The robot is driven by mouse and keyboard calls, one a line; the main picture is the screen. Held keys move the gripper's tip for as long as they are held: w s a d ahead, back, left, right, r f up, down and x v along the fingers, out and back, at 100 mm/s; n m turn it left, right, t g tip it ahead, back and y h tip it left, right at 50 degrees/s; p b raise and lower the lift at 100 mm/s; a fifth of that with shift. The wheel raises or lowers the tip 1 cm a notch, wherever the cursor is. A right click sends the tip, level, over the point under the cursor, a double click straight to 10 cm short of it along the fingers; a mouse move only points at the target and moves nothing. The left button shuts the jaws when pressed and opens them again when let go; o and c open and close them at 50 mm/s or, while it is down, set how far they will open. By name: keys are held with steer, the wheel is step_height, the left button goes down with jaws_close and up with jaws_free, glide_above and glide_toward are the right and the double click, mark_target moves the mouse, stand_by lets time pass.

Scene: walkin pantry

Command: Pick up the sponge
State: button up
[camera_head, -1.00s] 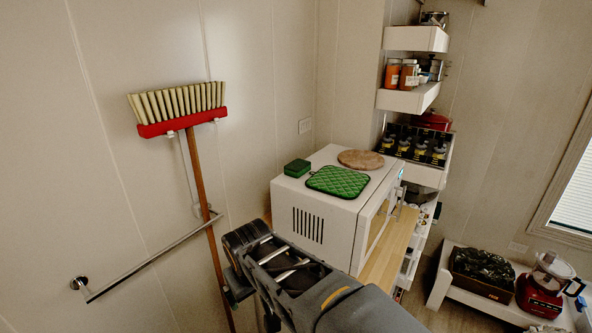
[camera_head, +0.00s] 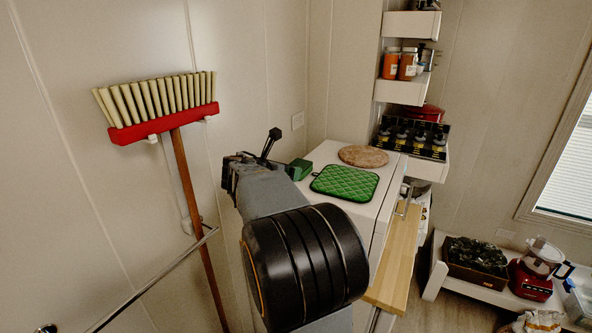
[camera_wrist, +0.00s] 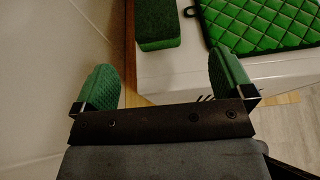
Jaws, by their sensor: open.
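In the head view the sponge (camera_head: 299,169) is partly hidden behind my arm. My gripper (camera_wrist: 165,80) is open in the wrist view, with green ridged pads apart and nothing between them. The sponge lies ahead of the pads, between their lines and nearer the left one, not touching either. In the head view my gripper (camera_head: 262,150) is beside the sponge, on its left.
A red-headed broom (camera_head: 165,122) and a metal rail (camera_head: 150,280) are on the left wall. Shelves (camera_head: 404,90) stand at the right.

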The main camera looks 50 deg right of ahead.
mark_target(299, 165)
steer(key=shift+w+p+x, duration=0.15)
steer(key=shift+p+x, duration=0.4)
steer(key=shift+x, duration=2.25)
steer(key=shift+w+p+x, duration=0.1)
steer(key=shift+p+x, duration=0.45)
steer(key=shift+x, duration=2.25)
steer(key=shift+a, duration=0.1)
steer(key=c, duration=1.1)
steer(key=shift+o, duration=0.2)
steer(key=shift+r, duration=0.6)
step_height(299, 165, up, 2)
steer(key=shift+s+a+r, duration=0.1)
steer(key=shift+r, duration=0.1)
steer(key=s+a+r+b, duration=0.1)
steer(key=s+a+r, duration=0.6)
steer(key=s+r, duration=0.2)
steer(key=shift+s+a, duration=0.3)
steer(key=shift+s, duration=0.95)
